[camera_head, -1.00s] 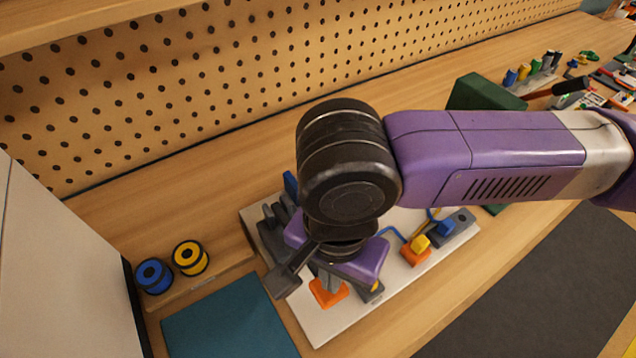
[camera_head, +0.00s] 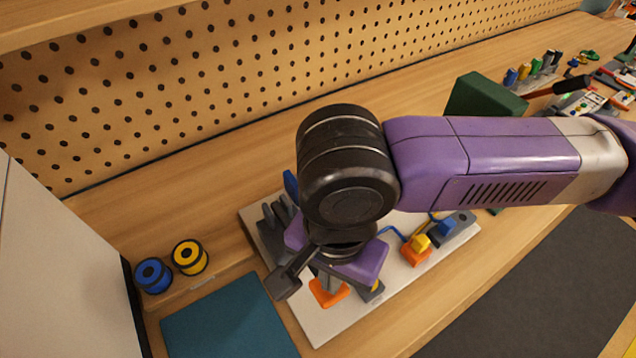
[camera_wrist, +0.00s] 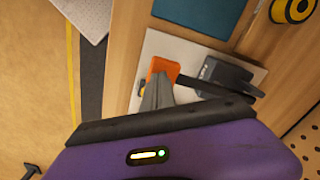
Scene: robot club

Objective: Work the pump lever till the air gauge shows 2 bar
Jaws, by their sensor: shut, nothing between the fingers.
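My gripper's grey fingers (camera_wrist: 156,90) are together and empty in the wrist view, with their tips right by an orange block (camera_wrist: 163,69); I cannot tell whether they touch. The head view shows this orange block (camera_head: 328,292) under the fingers, at the front left of a white board (camera_head: 320,327). A dark bar (camera_wrist: 228,89), perhaps the pump lever, runs beside a dark grey block (camera_wrist: 225,73) to the right of the fingers in the wrist view. My wrist covers the middle of the board in the head view. I cannot make out an air gauge or its reading.
An orange and yellow part (camera_head: 417,248) and a blue part (camera_head: 446,228) sit on the board's right. A teal mat (camera_head: 230,318) and blue (camera_head: 153,275) and yellow (camera_head: 190,257) spools lie left. A green box (camera_head: 485,97) stands behind. A pegboard (camera_head: 220,75) bounds the back.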

